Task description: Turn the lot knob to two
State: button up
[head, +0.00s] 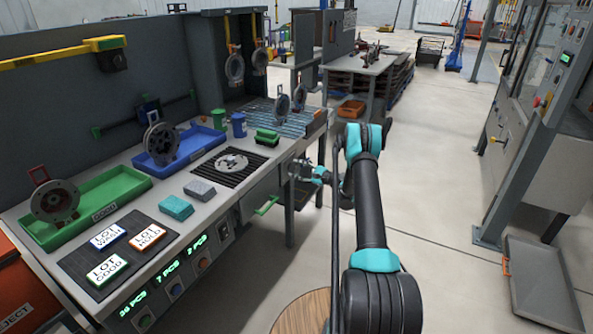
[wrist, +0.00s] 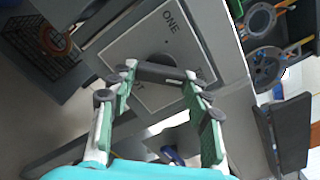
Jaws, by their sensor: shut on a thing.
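The lot knob (wrist: 162,72) is a dark grey bar handle on a light grey plate (wrist: 140,48), seen in the wrist view. The word ONE is printed on the plate above the knob. My gripper (wrist: 160,80) is shut on the knob, with a green-padded finger at each end of the bar. In the head view my gripper (head: 303,171) is at the bench's front side, toward its far end. The knob is not discernible there.
The bench (head: 160,190) carries a green tray (head: 125,187), a blue tray (head: 200,140), lot cards (head: 108,236) and sponge-like blocks (head: 175,207). A green handle (head: 266,205) sticks out of its front. Open floor lies right of my arm; a grey machine (head: 530,130) stands beyond.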

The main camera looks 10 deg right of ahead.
jog(key=shift+d, duration=0.1)
jog(key=o, duration=1.2)
jog(key=shift+c, duration=0.2)
jog(key=v, duration=1.2)
